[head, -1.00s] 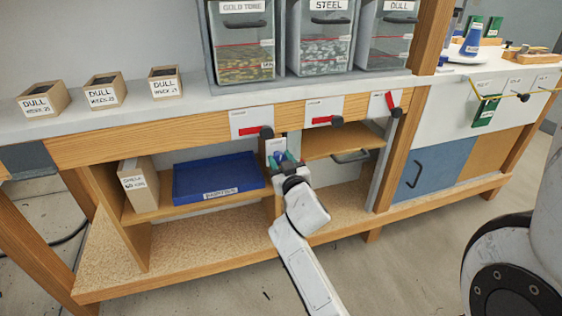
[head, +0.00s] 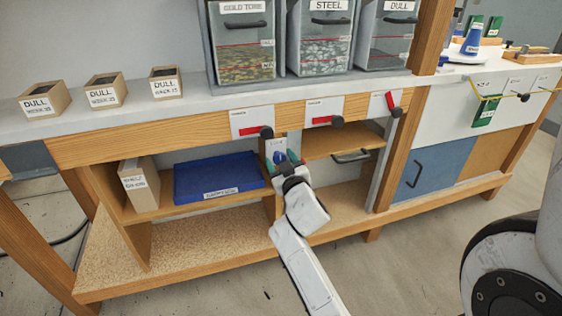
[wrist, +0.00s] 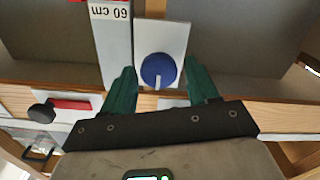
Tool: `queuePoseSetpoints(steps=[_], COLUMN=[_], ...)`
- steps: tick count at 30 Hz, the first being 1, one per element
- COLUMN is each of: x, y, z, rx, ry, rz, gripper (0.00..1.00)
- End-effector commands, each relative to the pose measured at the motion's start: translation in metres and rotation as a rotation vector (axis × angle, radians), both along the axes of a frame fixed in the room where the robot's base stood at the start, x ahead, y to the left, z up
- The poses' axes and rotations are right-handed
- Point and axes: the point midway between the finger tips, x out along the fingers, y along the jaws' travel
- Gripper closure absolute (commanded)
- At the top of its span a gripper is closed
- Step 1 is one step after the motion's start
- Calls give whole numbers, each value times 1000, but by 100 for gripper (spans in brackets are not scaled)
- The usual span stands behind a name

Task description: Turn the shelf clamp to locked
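The shelf clamp shows as a round blue knob (wrist: 158,70) with a white pointer line, on a pale plate (wrist: 174,37). In the wrist view the pointer points down the picture. In the head view the knob (head: 280,157) sits on the post below the bench rail. My gripper (wrist: 161,78) is open, its two green fingers apart, one on each side of the knob. Gaps show between the fingers and the knob in the wrist view. In the head view my gripper (head: 284,164) is right in front of the knob. The small print on the plate is unreadable.
Red-handled levers with black knobs (head: 267,132) (head: 337,121) (head: 396,111) line the rail above. A blue tray (head: 215,178) and a box (head: 139,186) stand on the left shelf. The right shelf (head: 335,142) is at a higher level. A 60 cm scale (wrist: 112,40) runs beside the knob.

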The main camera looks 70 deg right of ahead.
Motion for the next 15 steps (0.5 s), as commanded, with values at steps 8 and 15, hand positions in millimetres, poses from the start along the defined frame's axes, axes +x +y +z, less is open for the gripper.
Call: queuePoseSetpoints(steps=[8, 15], x=[0, -11], y=[0, 14], z=[0, 0], rx=[1, 4], ry=[-1, -1], rz=[0, 0], gripper=[33, 33])
